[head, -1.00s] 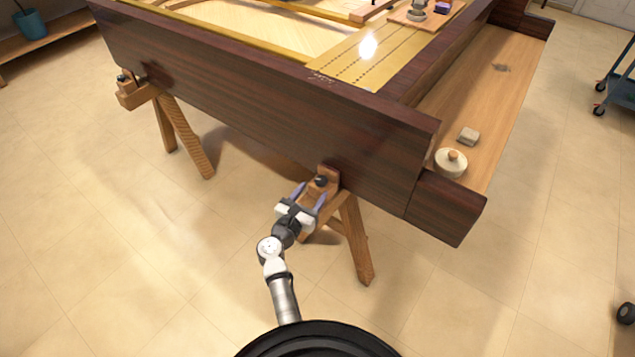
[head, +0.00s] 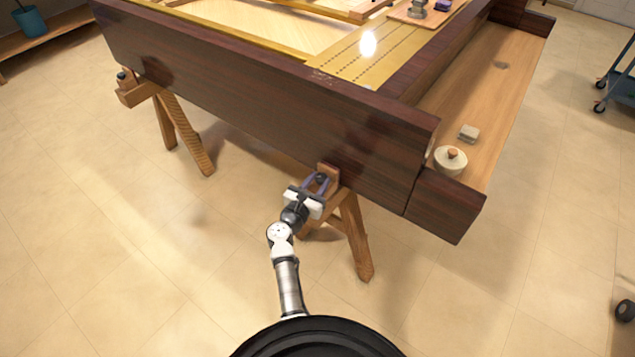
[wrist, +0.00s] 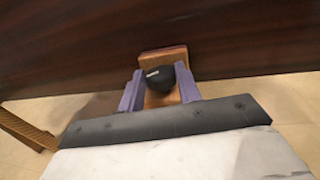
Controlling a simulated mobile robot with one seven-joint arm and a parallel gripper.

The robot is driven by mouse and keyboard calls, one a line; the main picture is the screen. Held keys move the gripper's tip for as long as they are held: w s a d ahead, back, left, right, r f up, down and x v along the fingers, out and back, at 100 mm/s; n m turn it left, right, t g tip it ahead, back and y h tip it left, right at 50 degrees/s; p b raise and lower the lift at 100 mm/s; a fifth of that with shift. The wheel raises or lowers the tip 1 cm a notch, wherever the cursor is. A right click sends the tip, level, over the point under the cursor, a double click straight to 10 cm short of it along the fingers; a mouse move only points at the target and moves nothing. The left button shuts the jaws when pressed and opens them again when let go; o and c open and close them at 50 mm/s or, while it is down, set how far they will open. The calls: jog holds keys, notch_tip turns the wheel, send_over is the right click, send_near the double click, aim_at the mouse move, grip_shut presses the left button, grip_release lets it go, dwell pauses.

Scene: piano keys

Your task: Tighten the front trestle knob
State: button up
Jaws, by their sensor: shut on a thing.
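The front trestle knob (wrist: 160,84) is black with a small pale mark on its face. It sits on the wooden block (wrist: 163,58) of the trestle, against the dark piano side. My gripper (head: 317,181) reaches it from the front, and its two purple fingers are closed in on the knob from both sides. In the wrist view the fingers (wrist: 160,90) stand left and right of the knob. The front trestle (head: 357,240) has splayed wooden legs under the near part of the piano case (head: 250,105).
A second trestle (head: 168,130) with its own knob stands at the left. A blue cart (head: 620,80) is far right.

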jog(key=shift+a+f+h+b, duration=0.1)
jog(key=shift+h+b, duration=0.2)
jog(key=shift+b, duration=0.1)
jog(key=m+g+h+b, duration=0.2)
jog(key=b, duration=0.1)
jog(key=m+g+h+b, duration=0.1)
jog(key=b, duration=0.1)
jog(key=shift+w+a+f+h, duration=0.25)
jog(key=shift+h, duration=0.15)
jog(key=m+g+h+b, duration=0.1)
jog(key=b, duration=0.2)
jog(key=shift+w+a+m+g, duration=0.1)
jog(key=shift+m+g, duration=0.3)
jog(key=shift+r+m+g+h+b, duration=0.25)
jog(key=shift+m+g+h+b, duration=0.15)
jog(key=shift+g+h+b, duration=0.25)
jog(key=shift+r, duration=0.1)
jog(key=o, duration=1)
jog(key=shift+c, duration=0.2)
